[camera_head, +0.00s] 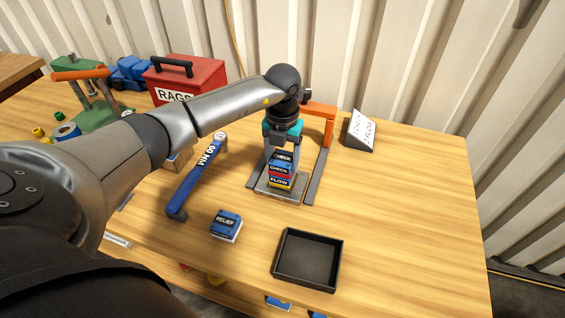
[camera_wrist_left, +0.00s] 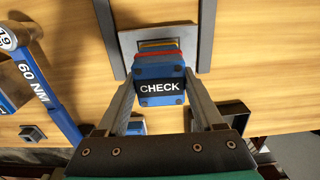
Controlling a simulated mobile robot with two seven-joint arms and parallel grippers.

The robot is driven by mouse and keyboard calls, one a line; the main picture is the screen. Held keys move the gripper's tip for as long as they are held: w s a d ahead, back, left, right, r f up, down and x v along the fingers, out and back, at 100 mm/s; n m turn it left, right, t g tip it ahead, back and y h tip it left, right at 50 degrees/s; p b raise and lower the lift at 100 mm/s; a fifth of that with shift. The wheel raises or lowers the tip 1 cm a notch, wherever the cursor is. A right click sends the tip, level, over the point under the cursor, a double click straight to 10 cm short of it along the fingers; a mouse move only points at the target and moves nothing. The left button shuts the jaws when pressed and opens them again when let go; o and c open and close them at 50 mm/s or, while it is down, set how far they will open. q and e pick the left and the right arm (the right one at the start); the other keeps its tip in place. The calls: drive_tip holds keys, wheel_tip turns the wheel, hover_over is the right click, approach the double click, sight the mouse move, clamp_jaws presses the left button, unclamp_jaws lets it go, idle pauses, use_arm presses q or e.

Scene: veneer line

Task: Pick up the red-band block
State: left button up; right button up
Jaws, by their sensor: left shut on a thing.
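The red-band block (camera_head: 280,169) is blue, with a black CHECK label on top and a red CHECK band on its side. It sits directly above the yellow-band FLOW block (camera_head: 279,182) on a grey plate (camera_head: 291,194); I cannot tell whether a small gap parts them. My left gripper (camera_head: 283,153) reaches down from above, shut on the red-band block. In the left wrist view the block (camera_wrist_left: 159,84) shows between the two fingers, its CHECK label facing the camera. The right gripper is not in view.
An orange-topped frame (camera_head: 319,120) stands beside the stack. A blue 60 NM wrench (camera_head: 198,172) lies to the left, a RELIEF block (camera_head: 226,223) and an empty black tray (camera_head: 307,261) in front. A red RAGS box (camera_head: 190,78) stands behind. The table's right side is clear.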

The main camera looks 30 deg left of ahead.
use_arm(q)
clamp_jaws()
drive_tip(key=shift+r, duration=0.2)
